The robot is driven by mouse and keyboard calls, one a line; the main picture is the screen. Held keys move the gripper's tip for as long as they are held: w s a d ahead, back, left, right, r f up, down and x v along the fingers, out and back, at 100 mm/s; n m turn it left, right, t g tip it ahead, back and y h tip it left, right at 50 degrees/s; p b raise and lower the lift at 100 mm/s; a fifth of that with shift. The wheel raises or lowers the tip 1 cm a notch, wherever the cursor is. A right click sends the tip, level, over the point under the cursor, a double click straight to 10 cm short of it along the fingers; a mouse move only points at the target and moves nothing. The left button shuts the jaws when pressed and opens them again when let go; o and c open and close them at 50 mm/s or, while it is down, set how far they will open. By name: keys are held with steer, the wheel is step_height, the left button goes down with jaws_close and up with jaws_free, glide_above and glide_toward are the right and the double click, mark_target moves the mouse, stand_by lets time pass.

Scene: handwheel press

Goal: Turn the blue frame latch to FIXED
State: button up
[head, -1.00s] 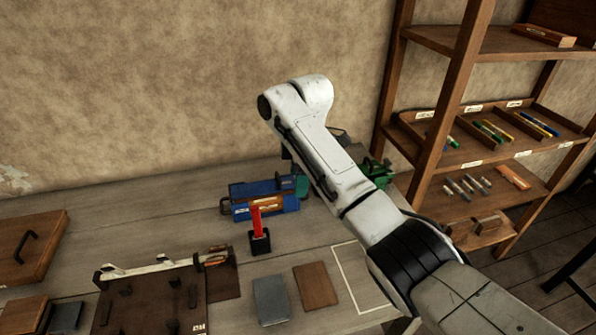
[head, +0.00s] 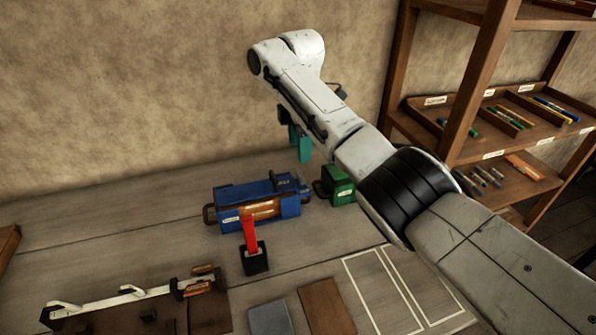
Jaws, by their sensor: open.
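The blue frame (head: 232,199) lies on the bench near the wall, with an orange-brown labelled strip along its front and a dark handle at its left end. Small blue and dark fittings show at its upper right end; which of them is the latch, and its setting, is too small to tell. My gripper (head: 303,150), with teal finger parts, hangs above and behind the frame's right end, apart from it. It is open and appears empty. My forearm hides part of it.
A red handle stands in a black block (head: 255,262) in front of the frame. A green box (head: 338,186) sits to its right. Grey (head: 270,319) and brown plates (head: 327,306) lie nearer, beside white outlines. A wooden shelf (head: 470,70) stands at the right.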

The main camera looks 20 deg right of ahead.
mark_target(299, 175)
step_height(299, 175, down, 9)
steer(key=shift+p, duration=0.3)
steer(key=c, duration=1.1)
